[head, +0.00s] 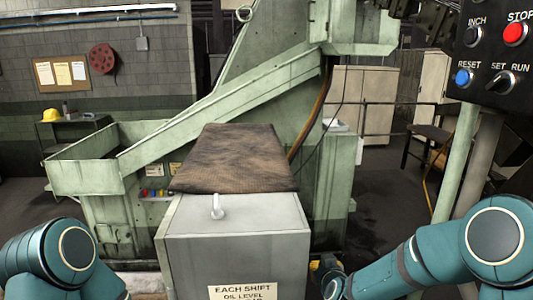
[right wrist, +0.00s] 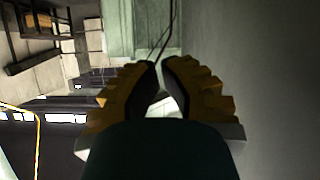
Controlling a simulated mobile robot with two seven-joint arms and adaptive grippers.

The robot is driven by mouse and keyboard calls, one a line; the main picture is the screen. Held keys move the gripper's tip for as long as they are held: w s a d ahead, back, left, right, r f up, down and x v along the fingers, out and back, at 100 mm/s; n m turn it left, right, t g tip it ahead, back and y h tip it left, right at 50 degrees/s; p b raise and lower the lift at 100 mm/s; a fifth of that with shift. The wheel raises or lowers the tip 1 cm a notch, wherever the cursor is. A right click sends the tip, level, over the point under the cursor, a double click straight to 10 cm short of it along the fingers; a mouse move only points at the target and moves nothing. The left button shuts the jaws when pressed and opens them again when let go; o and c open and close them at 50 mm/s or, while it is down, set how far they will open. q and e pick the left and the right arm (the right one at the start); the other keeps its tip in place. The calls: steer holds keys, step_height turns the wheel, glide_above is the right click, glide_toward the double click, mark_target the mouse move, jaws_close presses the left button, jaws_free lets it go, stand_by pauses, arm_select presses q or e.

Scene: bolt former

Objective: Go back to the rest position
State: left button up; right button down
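My left arm shows at the lower left of the head view, but its gripper is out of the frame. My right arm reaches in from the right, and its gripper (head: 322,267) is low beside the right side of the grey cabinet (head: 235,250). Only a bit of its yellow fingers shows there. In the right wrist view the two yellow-and-black fingers (right wrist: 160,68) lean close together with a narrow gap at the tips and nothing seen between them. A plain grey surface, probably the cabinet's side, fills the right of that view.
The green machine (head: 100,170) stands behind. A control panel (head: 490,55) with red and blue buttons hangs at the upper right on a post. Dark floor (head: 385,210) is open to the right.

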steer(key=s+f+m+g+y, duration=0.1)
steer(key=s+f+g, duration=0.2)
steer(key=s+f, duration=0.6)
steer(key=s+a+f+m+g+y, duration=0.15)
steer(key=s+f+g, duration=0.35)
steer(key=s+f, duration=0.6)
steer(key=s+a+f+m+g+y, duration=0.1)
steer(key=s+a+f+m+g, duration=0.3)
steer(key=s, duration=1.1)
arm_select(q)
step_height(320, 180, down, 12)
steer(key=b, duration=1)
steer(key=shift+s+d+r+b, duration=0.15)
steer(key=shift+s+d+b, duration=0.1)
steer(key=shift+b, duration=0.15)
arm_select(e)
steer(key=w+f+n+t, duration=0.1)
steer(key=w+f+n, duration=0.2)
steer(key=w+f, duration=0.4)
steer(key=shift+w+f, duration=0.25)
steer(key=shift+f, duration=0.15)
arm_select(q)
steer(key=shift+c, duration=0.4)
steer(key=c, duration=0.7)
steer(key=shift+c, duration=0.2)
arm_select(e)
steer(key=shift+s, duration=0.15)
